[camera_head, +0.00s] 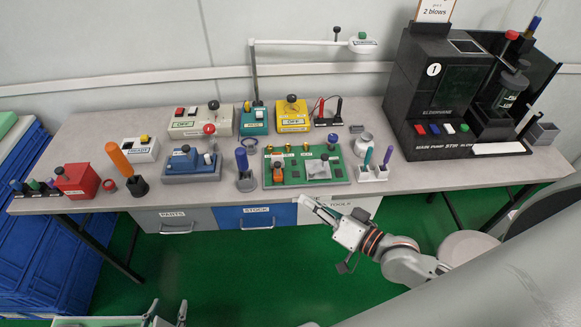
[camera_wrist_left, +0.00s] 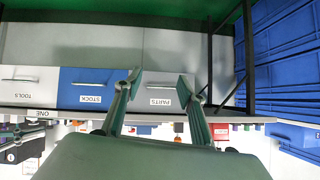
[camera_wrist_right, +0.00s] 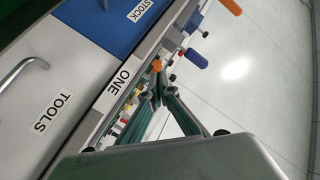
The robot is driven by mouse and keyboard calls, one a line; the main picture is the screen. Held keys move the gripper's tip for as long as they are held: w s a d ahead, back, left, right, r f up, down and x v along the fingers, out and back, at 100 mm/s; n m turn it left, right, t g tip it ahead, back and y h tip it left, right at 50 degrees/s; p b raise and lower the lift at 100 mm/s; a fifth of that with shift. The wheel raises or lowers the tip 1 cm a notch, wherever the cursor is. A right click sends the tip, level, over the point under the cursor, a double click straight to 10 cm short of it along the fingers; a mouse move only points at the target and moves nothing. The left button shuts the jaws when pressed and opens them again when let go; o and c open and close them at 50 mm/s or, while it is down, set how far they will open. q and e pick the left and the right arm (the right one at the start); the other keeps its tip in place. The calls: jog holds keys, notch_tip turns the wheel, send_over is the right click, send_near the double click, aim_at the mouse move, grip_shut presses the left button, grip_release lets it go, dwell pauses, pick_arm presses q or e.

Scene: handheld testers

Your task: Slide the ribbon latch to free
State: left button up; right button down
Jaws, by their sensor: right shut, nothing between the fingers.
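A green circuit board (camera_head: 342,176) in a grey frame lies on the bench, with an orange block (camera_head: 278,172), a grey block with a dark knob (camera_head: 318,168) and several small brass-coloured parts on it. Which part is the ribbon latch is too small to tell. My right gripper (camera_head: 302,202) is at the bench's front edge, below the board in the picture and apart from it. In the right wrist view its fingertips (camera_wrist_right: 156,84) are together and empty. My left gripper (camera_head: 166,310) is low in front of the bench; in the left wrist view its fingers (camera_wrist_left: 157,84) are spread and empty.
Around the board stand a blue tester (camera_head: 188,166), a blue-handled tool in a stand (camera_head: 243,170), a white holder with pens (camera_head: 372,173) and a yellow box (camera_head: 292,115). A lamp (camera_head: 310,42) arches behind. A large black machine (camera_head: 440,90) fills the right side.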

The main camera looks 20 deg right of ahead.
aim_at(278, 167)
jog(key=w+d+r+m+b, duration=0.1)
jog(key=d+m, duration=0.1)
jog(key=w+d+r+m+t+b, duration=0.1)
jog(key=w+m, duration=0.1)
jog(key=w+d+r+m+y+b, duration=0.1)
jog(key=w+d+m, duration=0.1)
jog(key=m, duration=0.1)
jog(key=shift+d+r+t, duration=0.2)
jog(key=shift+d+t, duration=0.1)
jog(key=shift+t, duration=0.1)
jog(key=shift+w+d+r+m, duration=0.15)
jog(key=shift+d+r+m, duration=0.1)
jog(key=shift+m, duration=0.15)
pick_arm(q)
jog(key=f, duration=0.2)
jog(key=d+f, duration=0.1)
jog(key=f, duration=0.1)
jog(key=shift+w+d, duration=0.1)
jog(key=shift+d, duration=0.05)
jog(key=shift+f, duration=0.15)
pick_arm(e)
jog(key=shift+w+a, duration=0.1)
